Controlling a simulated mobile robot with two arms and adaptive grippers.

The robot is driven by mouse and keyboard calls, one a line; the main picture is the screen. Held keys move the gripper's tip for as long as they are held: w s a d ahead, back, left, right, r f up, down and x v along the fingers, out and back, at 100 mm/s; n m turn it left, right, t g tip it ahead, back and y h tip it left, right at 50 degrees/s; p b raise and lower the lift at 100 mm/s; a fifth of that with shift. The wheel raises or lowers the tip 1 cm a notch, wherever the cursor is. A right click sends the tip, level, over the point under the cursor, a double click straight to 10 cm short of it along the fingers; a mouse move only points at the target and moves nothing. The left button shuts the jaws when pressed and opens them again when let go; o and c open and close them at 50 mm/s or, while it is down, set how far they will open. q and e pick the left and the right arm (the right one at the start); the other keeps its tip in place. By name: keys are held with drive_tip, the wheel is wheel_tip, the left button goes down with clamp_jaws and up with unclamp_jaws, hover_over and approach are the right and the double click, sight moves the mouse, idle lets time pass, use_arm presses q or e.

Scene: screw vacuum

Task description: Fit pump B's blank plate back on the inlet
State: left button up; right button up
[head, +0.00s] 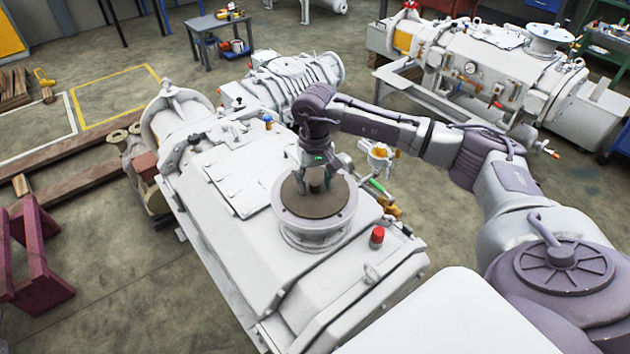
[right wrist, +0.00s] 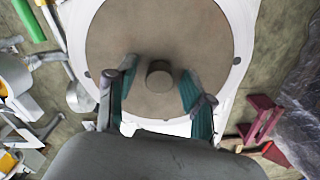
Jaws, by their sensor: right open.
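The blank plate is a brown disc (head: 335,205) with a short round knob (right wrist: 160,78) at its middle. It lies flat on the white round inlet flange (head: 312,235) on top of the near white pump (head: 240,262). In the right wrist view the plate (right wrist: 125,35) looks about centred inside a pale rim, with small dark tabs at its edge. My right gripper (head: 315,184) points down over the plate. Its two green-padded fingers are open, one on each side of the knob, with a gap to it on both sides. My left gripper is out of view.
A red cap (head: 377,236) stands on the pump's near right corner. Valves with green and yellow parts (head: 380,190) line its right side. Another white pump (head: 490,65) stands behind on the right. Dark red stands (head: 35,270) are at left. Open floor lies around.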

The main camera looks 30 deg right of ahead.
sight(315, 182)
drive_tip(key=shift+r+p, duration=0.5)
drive_tip(key=shift+r, duration=0.2)
wheel_tip(315, 182, up, 3)
drive_tip(key=shift+f+b, duration=0.2)
drive_tip(key=shift+b, duration=0.95)
wheel_tip(315, 182, up, 9)
drive_tip(key=b, duration=0.2)
drive_tip(key=shift+b, duration=0.3)
